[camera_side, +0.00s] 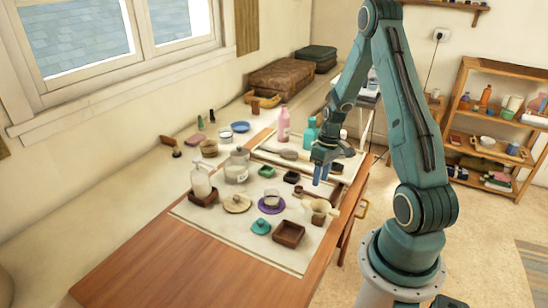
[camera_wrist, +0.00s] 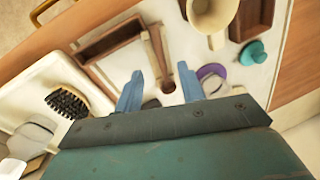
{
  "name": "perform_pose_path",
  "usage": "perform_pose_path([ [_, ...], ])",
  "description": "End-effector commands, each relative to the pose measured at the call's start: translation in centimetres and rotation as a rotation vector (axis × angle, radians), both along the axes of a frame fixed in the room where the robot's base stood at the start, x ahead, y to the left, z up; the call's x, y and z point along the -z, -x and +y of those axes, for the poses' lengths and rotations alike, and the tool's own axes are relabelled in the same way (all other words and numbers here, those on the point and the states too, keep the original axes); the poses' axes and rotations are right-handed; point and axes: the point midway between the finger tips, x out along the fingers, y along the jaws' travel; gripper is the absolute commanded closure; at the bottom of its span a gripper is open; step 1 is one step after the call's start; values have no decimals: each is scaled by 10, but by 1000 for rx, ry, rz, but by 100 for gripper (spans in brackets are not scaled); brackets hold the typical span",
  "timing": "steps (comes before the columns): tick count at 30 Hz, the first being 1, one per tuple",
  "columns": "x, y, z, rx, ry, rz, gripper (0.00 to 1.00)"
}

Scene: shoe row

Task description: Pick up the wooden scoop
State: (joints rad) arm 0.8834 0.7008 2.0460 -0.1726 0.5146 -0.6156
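A slim wooden piece with a round end (camera_wrist: 168,85), which looks like the wooden scoop, lies on the light mat between and just beyond my fingers in the wrist view. In the side view a small brown piece (camera_side: 305,193) at the mat's right side appears to be the same thing. My gripper (camera_wrist: 160,69) has its two blue fingers apart with nothing held. In the side view my gripper (camera_side: 321,177) points down above the mat, near the scoop. I cannot tell its exact height.
A cream funnel-like cup (camera_wrist: 210,15), brown box (camera_wrist: 250,18), teal lid (camera_wrist: 253,52) and purple saucer (camera_wrist: 212,72) are close by. A brown tray (camera_wrist: 112,40) and black-bristled brush (camera_wrist: 66,103) are left. Bare table (camera_side: 180,265) lies at the front.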

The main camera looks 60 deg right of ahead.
Motion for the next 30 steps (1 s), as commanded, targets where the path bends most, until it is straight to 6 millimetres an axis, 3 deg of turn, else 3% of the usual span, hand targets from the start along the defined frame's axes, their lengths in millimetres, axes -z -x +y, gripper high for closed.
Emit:
perform_pose_path([
  [14, 15, -1, 3, -1, 0, 1, 61],
  [30, 60, -3, 12, 0, 0, 1, 61],
])
